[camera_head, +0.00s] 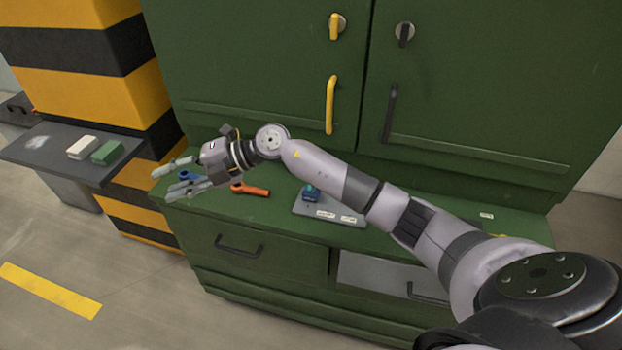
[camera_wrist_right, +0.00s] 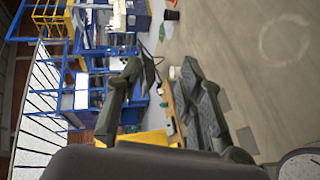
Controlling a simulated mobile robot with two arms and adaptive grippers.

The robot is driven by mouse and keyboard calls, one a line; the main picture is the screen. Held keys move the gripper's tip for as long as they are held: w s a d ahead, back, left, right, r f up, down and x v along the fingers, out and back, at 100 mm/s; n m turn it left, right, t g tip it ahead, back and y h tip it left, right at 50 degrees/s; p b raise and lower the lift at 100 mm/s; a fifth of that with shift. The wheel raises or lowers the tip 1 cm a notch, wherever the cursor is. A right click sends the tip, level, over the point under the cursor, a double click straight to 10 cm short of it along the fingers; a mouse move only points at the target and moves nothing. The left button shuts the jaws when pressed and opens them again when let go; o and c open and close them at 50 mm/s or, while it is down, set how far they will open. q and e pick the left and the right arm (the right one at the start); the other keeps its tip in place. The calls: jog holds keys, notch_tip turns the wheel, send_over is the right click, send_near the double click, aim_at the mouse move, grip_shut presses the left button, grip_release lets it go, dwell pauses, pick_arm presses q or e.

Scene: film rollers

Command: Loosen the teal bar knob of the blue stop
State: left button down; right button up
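The blue stop (camera_head: 312,198) stands on a grey plate (camera_head: 300,209) on the green cabinet's counter, with its teal knob (camera_head: 308,188) on top. It is small in the head view, and the knob's exact angle is hard to tell. My right gripper (camera_head: 162,184) is at the counter's left end, well left of the stop, with its fingers spread and nothing between them. In the right wrist view the same gripper (camera_wrist_right: 160,70) is open, facing away into the room; the stop does not show there. My left gripper is not in view.
An orange tool (camera_head: 252,190) and a blue tool (camera_head: 188,176) lie on the counter near my right gripper. Green cabinet doors with a yellow handle (camera_head: 330,105) rise behind. My right arm passes above the counter. A dark shelf (camera_head: 50,155) holds two blocks at left.

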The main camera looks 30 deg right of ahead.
jog(key=w+d+f+m+g+h, duration=0.1)
jog(key=d+f+g+h, duration=0.1)
jog(key=d+h, duration=0.5)
jog(key=w+d+f+g+h, duration=0.1)
jog(key=w+d+f+h, duration=0.1)
jog(key=d, duration=1)
jog(key=s+d+r+m+g+h, duration=0.1)
jog(key=s+d+r+m+h, duration=0.1)
jog(key=d, duration=0.5)
jog(key=s+d+r+m+g+h, duration=0.1)
jog(key=s+d+r+g+h, duration=0.15)
jog(key=d, duration=0.45)
jog(key=shift+t, duration=0.35)
jog(key=f+p, duration=0.1)
jog(key=f, duration=0.4)
jog(key=f+p, duration=0.1)
jog(key=f, duration=0.4)
jog(key=f+p, duration=0.2)
jog(key=f, duration=0.4)
jog(key=shift+w, duration=0.4)
jog(key=shift+f, duration=0.7)
jog(key=shift+c, duration=0.4)
grip_shut()
